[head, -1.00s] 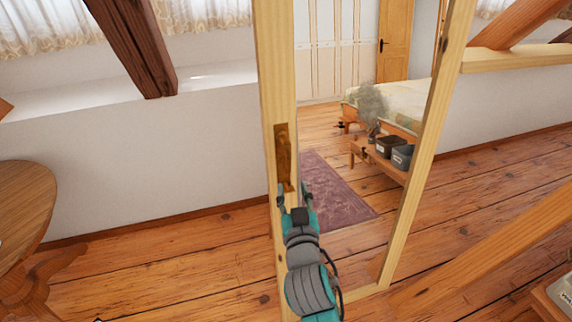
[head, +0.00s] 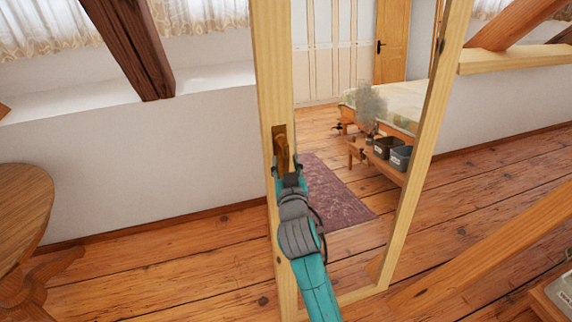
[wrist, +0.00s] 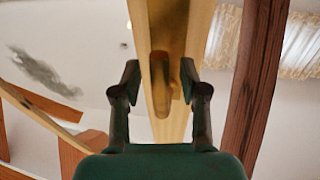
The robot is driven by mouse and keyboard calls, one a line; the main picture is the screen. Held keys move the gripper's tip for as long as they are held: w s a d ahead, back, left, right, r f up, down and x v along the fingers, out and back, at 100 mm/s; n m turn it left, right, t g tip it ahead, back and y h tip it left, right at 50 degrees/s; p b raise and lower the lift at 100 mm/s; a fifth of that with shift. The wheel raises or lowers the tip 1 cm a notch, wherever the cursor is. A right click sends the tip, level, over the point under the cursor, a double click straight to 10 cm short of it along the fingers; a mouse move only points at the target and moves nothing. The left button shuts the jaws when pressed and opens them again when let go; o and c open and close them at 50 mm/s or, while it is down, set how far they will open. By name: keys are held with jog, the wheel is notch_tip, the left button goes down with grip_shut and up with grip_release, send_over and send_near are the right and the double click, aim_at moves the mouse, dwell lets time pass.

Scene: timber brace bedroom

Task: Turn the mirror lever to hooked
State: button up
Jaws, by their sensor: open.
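The mirror (head: 335,215) stands in a pale timber frame and reflects the room. On its left upright is a brass lever (head: 282,152) on a brass plate; the lever also shows in the wrist view (wrist: 161,102), running down the picture from the plate (wrist: 168,25). My gripper (head: 289,166) is at the lower part of the lever. In the wrist view my gripper (wrist: 160,78) is open, one finger on each side of the lever, with gaps between. I cannot tell any touch. In the head view my gripper partly covers the lever's lower end.
A round wooden table (head: 22,210) stands at the left. A dark timber brace (head: 130,45) slopes along the white wall. A pale slanting beam (head: 490,255) crosses the lower right. The bed, bench and rug show in the mirror glass.

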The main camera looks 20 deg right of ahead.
grip_shut()
